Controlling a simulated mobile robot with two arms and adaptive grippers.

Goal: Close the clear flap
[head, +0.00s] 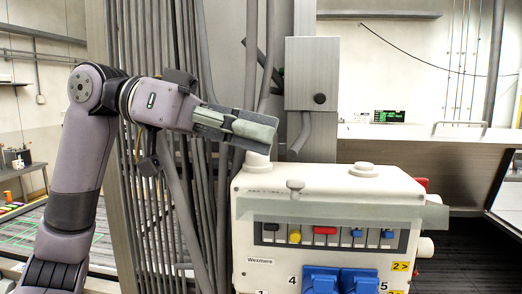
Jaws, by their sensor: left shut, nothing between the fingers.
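The clear flap (345,208) is a see-through greenish strip on the front of a cream-coloured box (330,185). It lies across the picture just above a row of switches and sticks out past the box's right side. The switches below it show uncovered, so the flap looks raised; its exact angle is hard to tell. My left gripper (268,132) comes in from the left, shut and empty. It is above the box's upper left corner, apart from the flap. My right gripper is not in view.
The switch row holds a yellow knob (294,236) and a red switch (325,230). Blue sockets (340,280) sit below. Round caps stand on top of the box. A grey box (312,75) and vertical pipes stand behind. The space in front of the flap looks clear.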

